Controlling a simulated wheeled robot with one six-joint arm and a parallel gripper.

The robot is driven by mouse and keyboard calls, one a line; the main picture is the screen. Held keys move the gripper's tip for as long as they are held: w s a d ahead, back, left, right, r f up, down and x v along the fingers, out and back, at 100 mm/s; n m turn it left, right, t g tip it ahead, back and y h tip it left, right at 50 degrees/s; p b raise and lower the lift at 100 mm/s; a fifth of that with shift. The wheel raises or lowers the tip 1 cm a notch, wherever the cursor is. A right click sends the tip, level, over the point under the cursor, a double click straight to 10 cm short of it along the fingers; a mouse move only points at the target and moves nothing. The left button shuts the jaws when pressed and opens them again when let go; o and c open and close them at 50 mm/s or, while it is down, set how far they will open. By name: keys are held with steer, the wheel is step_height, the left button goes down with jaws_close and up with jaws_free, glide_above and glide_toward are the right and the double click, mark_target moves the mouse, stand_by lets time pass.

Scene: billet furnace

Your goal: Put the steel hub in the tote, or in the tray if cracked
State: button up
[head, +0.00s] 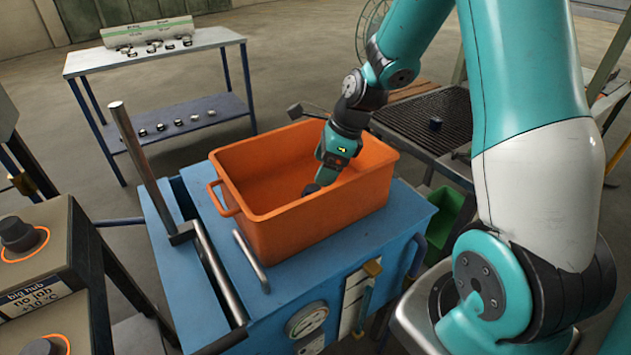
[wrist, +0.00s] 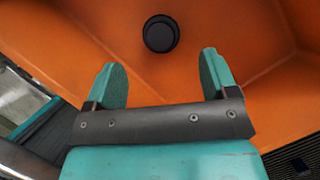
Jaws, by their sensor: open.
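The orange tote (head: 325,214) stands on a blue cabinet in the head view. Its inside also fills much of the wrist view (wrist: 235,25). A dark round hub (wrist: 161,33) is inside the tote, beyond my fingertips, and shows in the head view as a dark piece (head: 311,189) by the gripper's end. My gripper (wrist: 160,72) reaches down into the tote, its two teal fingers apart with nothing between them. It also shows in the head view (head: 322,178). No crack can be made out at this size. I cannot tell which thing is the tray.
The blue cabinet (head: 222,285) has a metal lever and bars beside the tote. A dark mesh surface (head: 415,112) at right bears a small dark piece (head: 435,124). A green bin (head: 446,213) sits below. A table (head: 95,62) behind holds several small parts.

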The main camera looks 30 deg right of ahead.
steer(key=s+a+r+n+g, duration=0.1)
steer(key=s+a+r+n, duration=0.7)
steer(key=a+r+n, duration=0.5)
steer(key=s+a+r+n, duration=0.1)
steer(key=s+a+n, duration=0.2)
steer(key=s+n, duration=0.4)
steer(key=s+a+r+n+g, duration=0.1)
steer(key=s+a+n, duration=0.2)
steer(key=s+n, duration=0.4)
steer(key=n, duration=0.5)
steer(key=shift+r+y, duration=0.15)
steer(key=shift+y, duration=0.15)
